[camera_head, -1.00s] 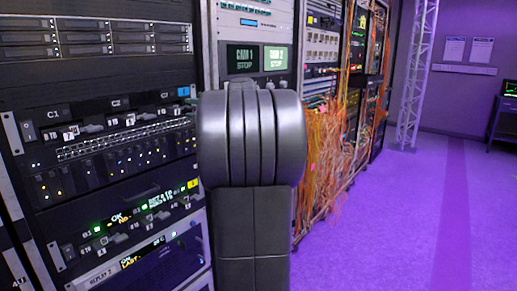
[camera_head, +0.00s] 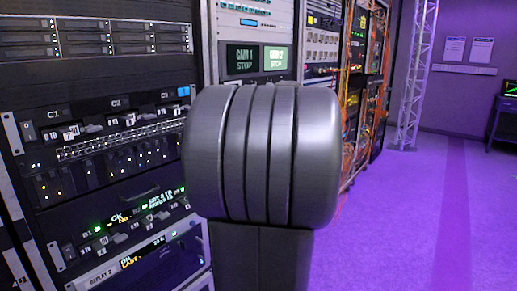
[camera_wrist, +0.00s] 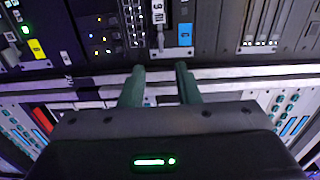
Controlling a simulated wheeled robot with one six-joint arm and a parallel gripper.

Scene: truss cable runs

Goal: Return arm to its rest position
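In the wrist view my gripper (camera_wrist: 160,82) shows two dark green fingers set apart, with nothing between their tips. It faces the front of a rack of equipment, with a blue label (camera_wrist: 185,34) just beyond the right finger. In the head view a large grey part of my own arm fills the middle and hides what is behind it. My gripper itself does not show in the head view.
The equipment rack (camera_head: 98,75) stands close on the left, with levers and lit panels. Further racks with orange cables (camera_head: 356,110) run back behind my arm. A truss column (camera_head: 413,80) stands at the back. The purple floor (camera_head: 400,220) on the right is clear.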

